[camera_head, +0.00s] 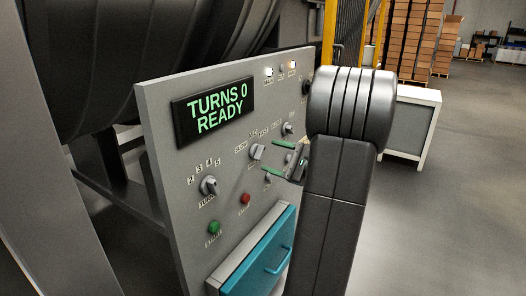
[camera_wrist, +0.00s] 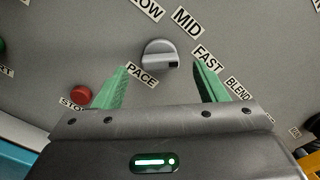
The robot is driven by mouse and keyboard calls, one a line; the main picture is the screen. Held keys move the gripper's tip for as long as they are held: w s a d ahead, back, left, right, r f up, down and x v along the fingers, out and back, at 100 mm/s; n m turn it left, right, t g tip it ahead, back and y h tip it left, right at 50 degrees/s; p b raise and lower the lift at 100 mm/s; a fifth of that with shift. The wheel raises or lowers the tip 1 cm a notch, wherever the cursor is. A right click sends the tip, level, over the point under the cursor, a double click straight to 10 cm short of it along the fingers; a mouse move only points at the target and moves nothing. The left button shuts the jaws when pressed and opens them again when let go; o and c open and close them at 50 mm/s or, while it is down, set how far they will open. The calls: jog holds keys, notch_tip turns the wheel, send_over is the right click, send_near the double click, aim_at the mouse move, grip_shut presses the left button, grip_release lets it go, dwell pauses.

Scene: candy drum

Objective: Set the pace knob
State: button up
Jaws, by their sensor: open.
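The pace knob (camera_head: 257,152) is a grey knob on the panel, with SLOW, MID and FAST labels around it. In the wrist view the knob (camera_wrist: 159,54) sits above the PACE label, and its dark mark lies toward the lower right, on the FAST side. My gripper (camera_wrist: 158,80) is open, with one green finger on each side below the knob. In the head view my gripper (camera_head: 279,157) is close to the panel just right of the knob. The knob appears just beyond the fingertips; I cannot tell whether they touch it.
The grey panel (camera_head: 165,130) has a display (camera_head: 213,110) reading TURNS 0 READY. The turns knob (camera_head: 208,185), green start button (camera_head: 214,228) and red stop button (camera_head: 245,198) are at left. Another knob (camera_head: 287,129) is at right. A teal drawer (camera_head: 262,262) is below.

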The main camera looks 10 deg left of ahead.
aim_at(262, 154)
jog(key=shift+p+x, duration=0.3)
jog(key=shift+x, duration=1.85)
jog(key=shift+c, duration=0.4)
jog(key=c, duration=0.9)
jog(key=shift+f, duration=0.1)
